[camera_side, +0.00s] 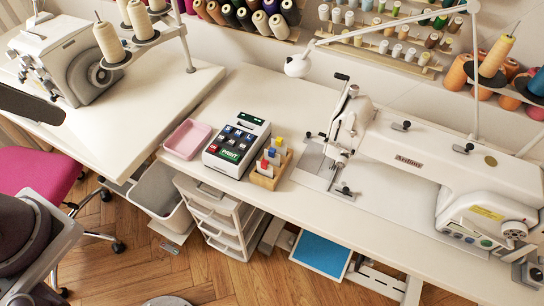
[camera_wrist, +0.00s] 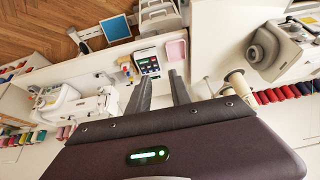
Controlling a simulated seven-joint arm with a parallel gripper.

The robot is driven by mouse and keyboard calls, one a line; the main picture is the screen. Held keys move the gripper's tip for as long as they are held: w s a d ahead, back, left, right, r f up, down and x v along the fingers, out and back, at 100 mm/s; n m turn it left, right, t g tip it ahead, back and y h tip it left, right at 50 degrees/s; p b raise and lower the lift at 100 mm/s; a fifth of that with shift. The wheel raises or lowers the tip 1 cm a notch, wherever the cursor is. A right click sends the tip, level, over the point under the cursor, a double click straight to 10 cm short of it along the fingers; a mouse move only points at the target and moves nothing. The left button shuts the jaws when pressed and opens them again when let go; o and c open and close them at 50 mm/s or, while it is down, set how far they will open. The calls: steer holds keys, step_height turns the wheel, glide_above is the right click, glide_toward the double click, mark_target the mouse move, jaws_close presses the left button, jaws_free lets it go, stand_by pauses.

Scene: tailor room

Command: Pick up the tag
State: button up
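I cannot make out a separate tag in either view. A white and grey label device (camera_side: 236,144) with coloured buttons and a green key marked PRINT sits on the white table; it also shows in the wrist view (camera_wrist: 147,63). A shallow pink tray (camera_side: 187,139) lies just left of it, empty as far as I can see, and shows in the wrist view too (camera_wrist: 176,50). My gripper (camera_wrist: 158,77) has its two dark fingers apart with nothing visible between them. It is above and away from the table. A dark bar at the side view's left edge may be part of my gripper.
A wooden box (camera_side: 267,176) of small coloured-cap bottles stands right of the device. A sewing machine (camera_side: 430,160) fills the table's right; another machine (camera_side: 80,62) stands on the left table. Thread cones line the back. A grey bin (camera_side: 160,190) stands below the front edge.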

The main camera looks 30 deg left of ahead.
steer(key=shift+w, duration=0.1)
steer(key=n+g, duration=0.6)
steer(key=n, duration=1.2)
glide_above(272, 150)
steer(key=f, duration=2.4)
steer(key=shift+w+a+f, duration=0.15)
steer(key=shift+w+f, duration=0.05)
steer(key=shift+f, duration=0.2)
steer(key=f, duration=0.6)
steer(key=shift+s+f, duration=0.2)
steer(key=shift+f, duration=0.1)
steer(key=shift+d+f, duration=0.2)
steer(key=shift+f, duration=0.25)
jaws_close()
